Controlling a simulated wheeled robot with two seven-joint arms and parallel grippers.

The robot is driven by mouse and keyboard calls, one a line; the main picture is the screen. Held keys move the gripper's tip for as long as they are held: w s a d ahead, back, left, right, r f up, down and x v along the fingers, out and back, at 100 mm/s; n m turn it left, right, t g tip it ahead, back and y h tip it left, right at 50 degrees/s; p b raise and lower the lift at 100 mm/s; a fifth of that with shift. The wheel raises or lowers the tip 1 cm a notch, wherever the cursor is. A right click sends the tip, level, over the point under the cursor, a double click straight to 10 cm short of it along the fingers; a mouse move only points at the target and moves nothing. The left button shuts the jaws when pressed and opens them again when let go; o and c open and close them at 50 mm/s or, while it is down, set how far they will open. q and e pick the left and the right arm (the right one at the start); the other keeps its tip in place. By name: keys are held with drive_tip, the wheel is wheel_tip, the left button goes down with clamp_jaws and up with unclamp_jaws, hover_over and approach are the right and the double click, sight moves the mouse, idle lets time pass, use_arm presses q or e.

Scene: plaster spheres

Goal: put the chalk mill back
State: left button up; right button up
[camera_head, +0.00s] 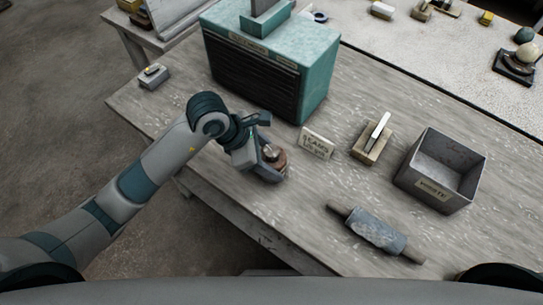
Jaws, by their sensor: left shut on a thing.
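My left gripper (262,160) is over the front part of the wooden table, left of the small sign. It is shut on a small round brown thing with a pale metallic top, which looks like the chalk mill (280,165). The gripper's fingers hide part of the mill. I cannot tell whether its base touches the table. My right gripper is not in view.
A teal cabinet (315,92) stands behind the gripper. A lettered sign (317,144), a wooden block with a pale bar (367,152), a grey labelled bin (432,190) and a grey-blue roller (374,233) are to the right. A small grey box (153,80) sits far left.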

use_arm(q)
drive_tip(key=shift+f, duration=0.1)
drive_tip(key=shift+f, duration=0.1)
drive_tip(key=o, duration=1.4)
drive_tip(key=shift+c, duration=0.2)
drive_tip(key=shift+r, duration=0.25)
drive_tip(key=shift+a+r, duration=0.15)
drive_tip(key=b+v, duration=0.3)
drive_tip(key=v, duration=0.8)
drive_tip(key=shift+r+b, duration=0.25)
drive_tip(key=shift+b, duration=0.15)
